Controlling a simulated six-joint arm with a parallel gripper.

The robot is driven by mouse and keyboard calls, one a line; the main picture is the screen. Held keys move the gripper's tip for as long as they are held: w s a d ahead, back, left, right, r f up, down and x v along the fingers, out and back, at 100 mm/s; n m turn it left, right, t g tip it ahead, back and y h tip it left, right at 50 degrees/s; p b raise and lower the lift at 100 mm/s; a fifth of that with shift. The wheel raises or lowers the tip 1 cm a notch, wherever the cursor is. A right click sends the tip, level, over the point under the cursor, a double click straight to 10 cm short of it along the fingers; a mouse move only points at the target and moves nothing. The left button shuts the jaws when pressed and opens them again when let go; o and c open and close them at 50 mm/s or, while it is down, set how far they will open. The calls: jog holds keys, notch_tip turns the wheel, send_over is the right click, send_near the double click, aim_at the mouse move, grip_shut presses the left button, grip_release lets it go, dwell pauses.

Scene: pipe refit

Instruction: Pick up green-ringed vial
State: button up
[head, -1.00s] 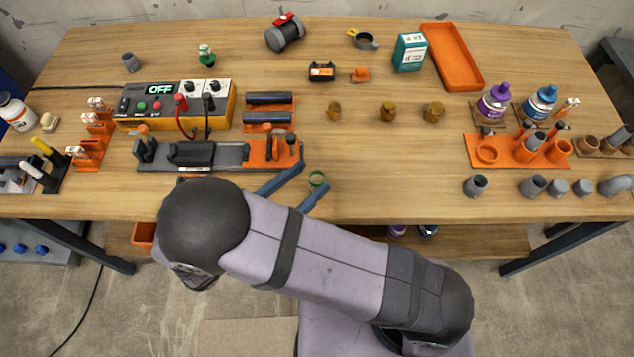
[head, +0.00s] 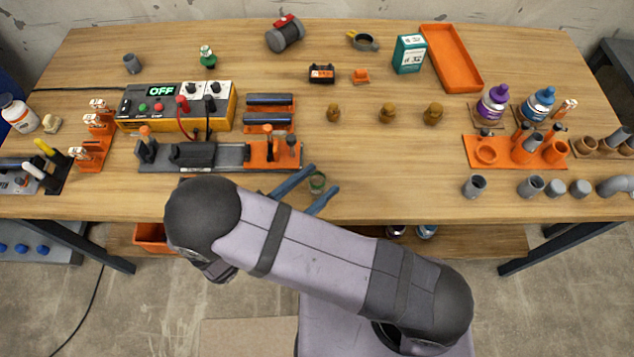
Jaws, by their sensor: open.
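A small clear vial with a green ring (head: 317,185) stands near the front edge of the wooden bench, right of the clamp fixture. My gripper (head: 324,178) is open, with one blue finger on the upper left of the vial and the other on its lower right. The fingertips reach slightly past the vial in the picture. I cannot tell whether either finger touches it, or how their height compares with the vial's. My arm hides the gripper's base and part of the bench front.
Several brown fittings (head: 387,113) stand behind the vial. A grey cup (head: 474,187) and an orange holder (head: 505,150) are to the right. The bench between is clear.

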jog(key=p+x, duration=0.1)
jog(key=x, duration=0.2)
jog(key=shift+w+d+r, duration=0.1)
jog(key=shift+d+r, duration=0.1)
jog(key=shift+d, duration=0.05)
jog(key=shift+w+d, duration=0.3)
jog(key=shift+w, duration=0.05)
jog(key=shift+c, duration=0.3)
jog(key=c, duration=1.1)
jog(key=shift+r, duration=4.95)
